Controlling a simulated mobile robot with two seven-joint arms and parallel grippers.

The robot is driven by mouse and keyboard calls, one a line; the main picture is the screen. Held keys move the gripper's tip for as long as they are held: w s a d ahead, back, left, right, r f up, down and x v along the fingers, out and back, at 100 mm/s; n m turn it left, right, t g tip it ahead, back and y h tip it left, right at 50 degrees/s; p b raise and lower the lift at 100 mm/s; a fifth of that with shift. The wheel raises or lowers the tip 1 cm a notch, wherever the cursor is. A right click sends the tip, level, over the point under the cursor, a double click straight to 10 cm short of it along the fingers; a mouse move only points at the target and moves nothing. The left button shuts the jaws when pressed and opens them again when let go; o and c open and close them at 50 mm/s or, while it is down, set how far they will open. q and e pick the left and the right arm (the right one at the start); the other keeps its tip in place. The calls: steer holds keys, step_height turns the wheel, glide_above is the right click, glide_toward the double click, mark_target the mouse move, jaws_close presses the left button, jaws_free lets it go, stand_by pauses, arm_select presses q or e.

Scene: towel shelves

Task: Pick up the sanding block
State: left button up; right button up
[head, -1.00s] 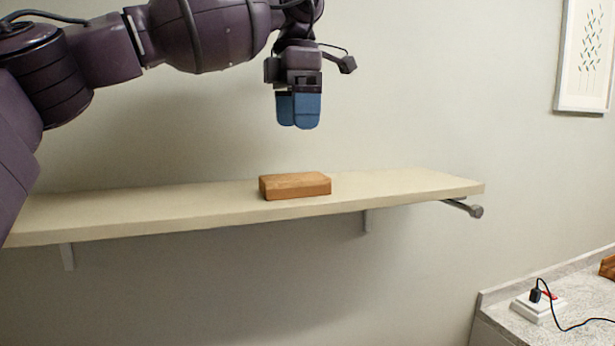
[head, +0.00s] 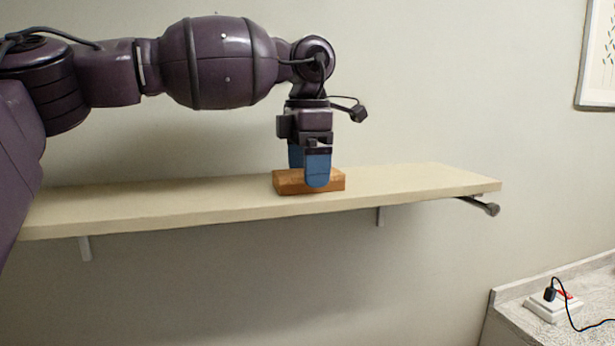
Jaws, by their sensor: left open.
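The sanding block (head: 287,183) is an orange-brown wooden block lying flat on the pale wall shelf (head: 420,182). My left gripper (head: 308,168) points straight down at it with blue fingers. One finger is in front of the block's near side and hides part of it. The other finger is behind, its tip hidden by the block. The jaws are open around the block, and I cannot tell whether either finger touches it. My right gripper is not in view.
The shelf is otherwise bare on both sides of the block. A rod with a round end (head: 485,206) sticks out under its right end. A grey counter (head: 513,318) at lower right holds a white power box (head: 549,309) with a black cable. A framed picture (head: 597,75) hangs at upper right.

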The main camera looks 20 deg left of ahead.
arm_select(q)
steer(key=shift+f, duration=0.65)
steer(key=shift+c, duration=0.4)
steer(key=c, duration=0.9)
steer(key=shift+c, duration=0.2)
steer(key=shift+r, duration=0.15)
